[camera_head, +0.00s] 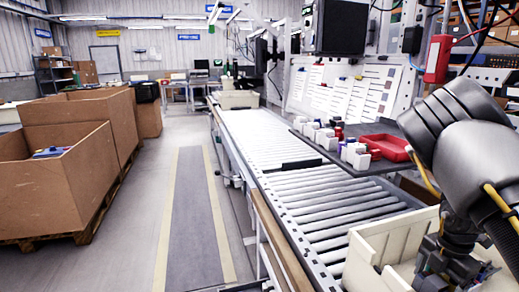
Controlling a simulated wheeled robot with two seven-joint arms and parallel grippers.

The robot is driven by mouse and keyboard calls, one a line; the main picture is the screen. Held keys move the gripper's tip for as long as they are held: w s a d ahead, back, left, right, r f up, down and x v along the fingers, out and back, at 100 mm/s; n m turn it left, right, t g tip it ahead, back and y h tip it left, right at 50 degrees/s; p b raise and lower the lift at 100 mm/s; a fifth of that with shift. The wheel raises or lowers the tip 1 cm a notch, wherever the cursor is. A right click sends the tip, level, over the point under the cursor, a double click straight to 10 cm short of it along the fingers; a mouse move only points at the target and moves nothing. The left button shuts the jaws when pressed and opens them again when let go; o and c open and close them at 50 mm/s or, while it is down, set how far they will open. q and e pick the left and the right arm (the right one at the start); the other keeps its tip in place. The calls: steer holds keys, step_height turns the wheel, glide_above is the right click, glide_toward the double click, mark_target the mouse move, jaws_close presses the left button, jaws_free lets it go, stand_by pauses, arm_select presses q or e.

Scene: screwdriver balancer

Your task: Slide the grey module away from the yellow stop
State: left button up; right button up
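My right arm comes in from the right, and its gripper (447,268) points down at a cream bin (366,258) at the lower right. Dark, blurred parts crowd around the fingertips, so I cannot tell whether the gripper is open or shut. I cannot make out a grey module or a yellow stop for certain; the bin's inside is partly hidden by my arm. My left gripper is not in view.
A roller conveyor (325,210) runs away from me, with a black bar (299,165) across it. A dark side shelf holds small boxes and a red tray (388,146). Cardboard boxes (62,205) stand at left. The aisle (192,220) is clear.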

mark_target(428, 286)
steer(key=shift+c, duration=1)
steer(key=shift+s+a, duration=0.25)
steer(key=shift+a, duration=0.5)
steer(key=shift+s+a, duration=0.2)
steer(key=shift+a, duration=0.5)
steer(key=shift+a, duration=0.1)
steer(key=shift+s+a+p, duration=0.2)
steer(key=shift+a+p, duration=0.2)
steer(key=shift+a, duration=0.2)
steer(key=shift+s+a+p, duration=0.2)
steer(key=shift+a+p, duration=0.2)
steer(key=shift+a, duration=0.15)
stand_by(2.3)
steer(key=o, duration=1)
steer(key=shift+d, duration=0.1)
